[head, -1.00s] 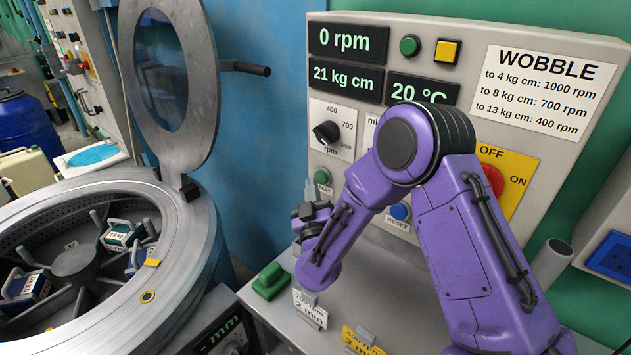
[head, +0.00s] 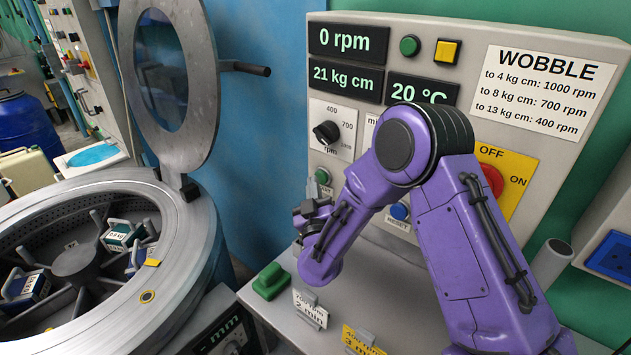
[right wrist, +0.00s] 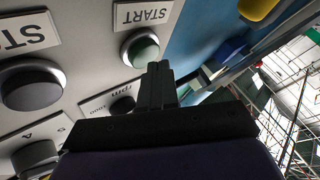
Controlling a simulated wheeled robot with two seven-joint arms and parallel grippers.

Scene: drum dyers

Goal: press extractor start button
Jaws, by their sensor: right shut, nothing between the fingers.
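The green start button (head: 322,177) sits low on the left of the grey control panel (head: 473,35), below the rpm dial. In the right wrist view the green button (right wrist: 141,50) shows beside an upside-down START label (right wrist: 143,13). My right gripper (right wrist: 158,68) is shut and empty, its fingertips overlapping the button's lower right edge in that view. I cannot tell whether they touch it. In the head view the right gripper (head: 307,209) is just below and left of the button, partly hidden by my purple arm. My left gripper is not in view.
The extractor drum (head: 188,250) stands at the left with its round lid (head: 205,75) raised and bundles inside. A blue reset button (head: 400,211) is right of my wrist. A green block (head: 269,281) and small signs stand on the ledge. A red OFF/ON switch (head: 491,181) is further right.

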